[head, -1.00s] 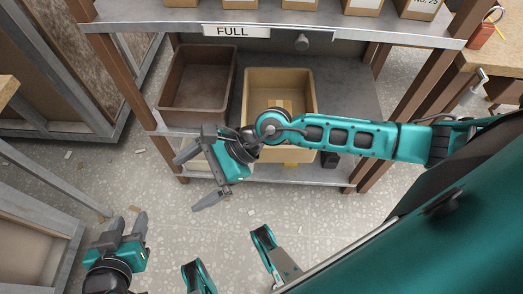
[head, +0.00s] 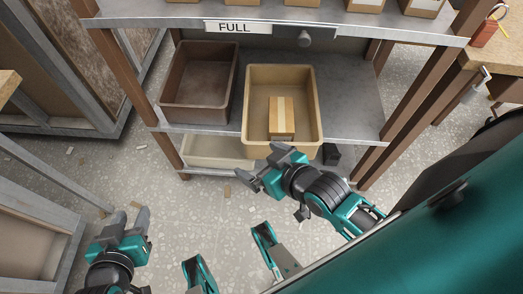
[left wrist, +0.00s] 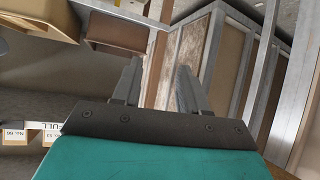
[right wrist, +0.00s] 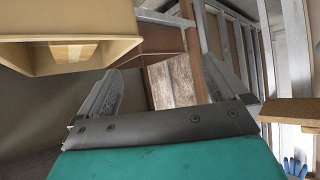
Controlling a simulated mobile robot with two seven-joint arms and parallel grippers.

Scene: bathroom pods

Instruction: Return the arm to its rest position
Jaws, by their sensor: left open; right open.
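My right gripper (head: 266,168) is open and empty in front of the shelf, just below the tan bin's front edge. Its two parted fingers also show in the right wrist view (right wrist: 172,95), with nothing between them. My left gripper (head: 130,226) is open and empty at the lower left, over the floor. Its parted fingers also show in the left wrist view (left wrist: 158,88). The tan bin (head: 250,98) stands on the middle shelf, and a small cardboard box (head: 281,116) lies inside it.
A brown bin (head: 170,98), empty, stands left of the tan bin. Boxes line the upper shelf above the FULL sign (head: 237,28). The shelf unit has brown posts (head: 120,75). A workbench (head: 487,68) is at the right.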

